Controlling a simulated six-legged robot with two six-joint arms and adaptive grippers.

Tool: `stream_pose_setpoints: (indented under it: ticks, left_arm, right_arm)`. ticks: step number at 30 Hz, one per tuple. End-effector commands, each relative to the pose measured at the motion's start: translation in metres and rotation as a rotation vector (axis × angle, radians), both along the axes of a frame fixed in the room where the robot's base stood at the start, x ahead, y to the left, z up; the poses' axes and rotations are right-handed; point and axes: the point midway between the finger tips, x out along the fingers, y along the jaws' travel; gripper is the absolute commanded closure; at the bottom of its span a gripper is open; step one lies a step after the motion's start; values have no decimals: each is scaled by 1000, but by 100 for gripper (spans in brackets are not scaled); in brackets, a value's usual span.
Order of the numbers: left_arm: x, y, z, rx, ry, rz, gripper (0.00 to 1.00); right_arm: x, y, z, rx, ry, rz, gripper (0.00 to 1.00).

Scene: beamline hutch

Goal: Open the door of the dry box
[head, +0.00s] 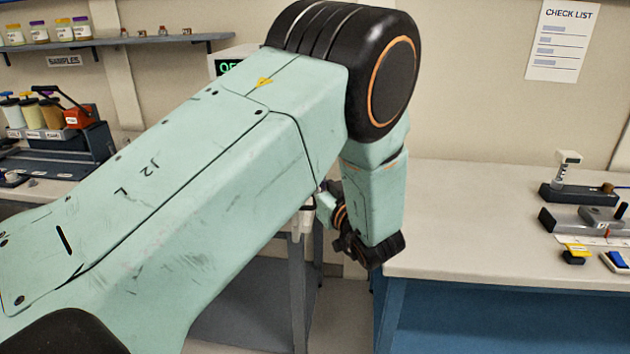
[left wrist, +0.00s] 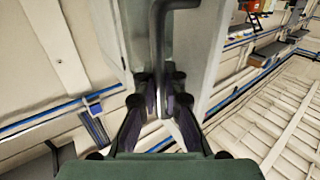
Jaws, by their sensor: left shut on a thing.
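My left gripper (left wrist: 163,98) is shut on a dark bar handle (left wrist: 160,45), which runs upright between its fingers in the left wrist view and bends to the right at the top. The handle lies in front of a pale grey panel (left wrist: 203,50), which looks like the dry box door. I cannot tell whether the door stands ajar. In the head view my left arm crosses the middle and hides most of the dry box area. My right gripper is not in view.
A bench (head: 470,225) with a blue front stands at the right, with small instruments on it. A wall shelf (head: 130,42) with jars is at the upper left. A green-lit display (head: 232,66) shows partly behind my arm. A narrow strip of floor is visible below.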

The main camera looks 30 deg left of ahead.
Motion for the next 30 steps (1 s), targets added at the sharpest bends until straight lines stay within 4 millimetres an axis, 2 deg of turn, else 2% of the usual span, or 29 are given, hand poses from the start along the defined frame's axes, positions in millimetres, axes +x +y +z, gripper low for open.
stream_pose_setpoints:
  ticks: [1, 17, 18, 21, 30]
  left_arm:
    - [-4, 1, -5, 0, 15, 8, 100]
    - [-3, 1, -5, 0, 13, 14, 100]
    - [-3, 1, -5, 0, 13, 13, 88]
    - [-2, 0, -4, 0, 10, 12, 81]
    - [0, -1, 1, 2, 3, 11, 81]
  right_arm:
    - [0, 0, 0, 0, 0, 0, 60]
    - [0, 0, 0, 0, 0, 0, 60]
    - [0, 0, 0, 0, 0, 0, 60]
    - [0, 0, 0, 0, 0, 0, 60]
    - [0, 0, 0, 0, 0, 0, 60]
